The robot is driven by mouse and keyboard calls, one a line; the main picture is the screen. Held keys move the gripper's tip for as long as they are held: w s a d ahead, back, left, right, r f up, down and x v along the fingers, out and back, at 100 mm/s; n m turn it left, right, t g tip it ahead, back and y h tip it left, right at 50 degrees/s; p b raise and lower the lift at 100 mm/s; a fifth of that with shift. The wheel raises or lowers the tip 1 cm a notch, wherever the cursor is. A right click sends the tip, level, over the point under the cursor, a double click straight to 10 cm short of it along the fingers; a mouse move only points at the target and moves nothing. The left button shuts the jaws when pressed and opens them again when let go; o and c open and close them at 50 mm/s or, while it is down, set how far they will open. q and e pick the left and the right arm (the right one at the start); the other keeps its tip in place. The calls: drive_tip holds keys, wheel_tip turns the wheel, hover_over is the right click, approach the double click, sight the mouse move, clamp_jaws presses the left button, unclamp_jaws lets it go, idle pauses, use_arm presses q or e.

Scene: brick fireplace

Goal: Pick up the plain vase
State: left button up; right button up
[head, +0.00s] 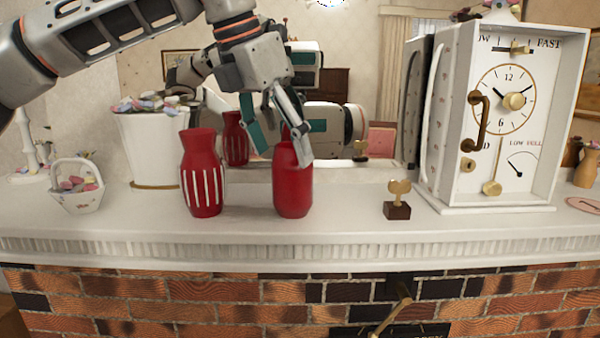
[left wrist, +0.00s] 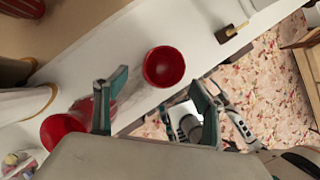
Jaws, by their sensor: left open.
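The plain vase (head: 293,190), solid red, stands upright on the white mantel. In the left wrist view its round open top (left wrist: 164,67) shows ahead of the fingers. My left gripper (head: 281,153) is open and comes down from above over the plain vase. One finger overlaps the vase's upper right in the head view; the other hangs at its upper left. I cannot tell whether they touch it. The red vase with white stripes (head: 202,180) stands left of the plain one; it also shows at the lower left of the left wrist view (left wrist: 62,131). My right gripper is not in view.
A white planter (head: 152,150) and a small white basket (head: 77,190) stand at the left. A brass key on a dark block (head: 397,202) and a large white clock (head: 505,120) stand at the right. A mirror is behind. The mantel's front edge is close.

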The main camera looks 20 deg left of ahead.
sight(293, 182)
use_arm(q)
drive_tip(key=shift+w+f, duration=0.25)
drive_tip(key=shift+w, duration=0.2)
drive_tip(key=shift+w+f, duration=0.15)
drive_tip(key=shift+f, duration=0.25)
drive_tip(key=shift+s+d+f, duration=0.2)
drive_tip(key=shift+f, duration=0.4)
drive_tip(key=shift+x, duration=2.6)
drive_tip(key=shift+s, duration=0.1)
drive_tip(key=shift+c, duration=0.4)
drive_tip(key=c, duration=1.4)
drive_tip(key=shift+r, duration=0.1)
